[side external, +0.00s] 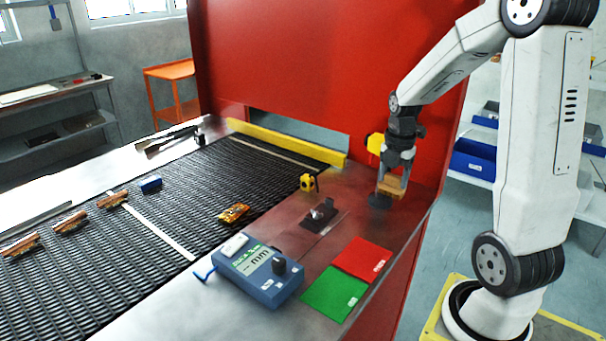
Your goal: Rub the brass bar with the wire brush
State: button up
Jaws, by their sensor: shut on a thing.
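My gripper (391,184) is at the right end of the metal table, pointing down, and is shut on a tan wooden block, which looks like the wire brush (391,189). A dark round piece (379,202) shows just below it; I cannot tell whether it is part of the brush or a separate thing on the table. I cannot clearly make out the brass bar. A small shiny piece (322,211) sits on a dark plate left of my gripper, too small to identify. An orange-gold piece (234,213) lies on the mesh belt.
A blue meter (259,276) stands at the table's front, beside red (363,259) and green (335,293) squares. A small yellow device (307,183) stands at the belt's edge. Several brown pieces and a blue block (151,184) lie on the black mesh belt (200,185). A red housing rises behind.

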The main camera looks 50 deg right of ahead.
jog(key=w+a+r+n, duration=0.1)
jog(key=w+a+n, duration=0.15)
jog(key=w, duration=0.75)
jog(key=w+a+n, duration=0.2)
jog(key=w+a, duration=0.2)
jog(key=w, duration=0.7)
jog(key=w+a+f+n, duration=0.1)
jog(key=w+a+n, duration=0.1)
jog(key=w+a, duration=0.55)
jog(key=w+a+n, duration=0.3)
jog(key=w+a, duration=0.2)
jog(key=a, duration=0.6)
jog(key=shift+m, duration=0.25)
jog(key=shift+s+f, duration=0.1)
jog(key=shift+f, duration=3.9)
jog(key=shift+d+f, duration=0.2)
jog(key=shift+d, duration=4)
jog(key=shift+a, duration=4)
jog(key=shift+a+r, duration=0.15)
jog(key=shift+a, duration=0.1)
notch_tip(320, 180, up, 8)
jog(key=shift+d, duration=0.1)
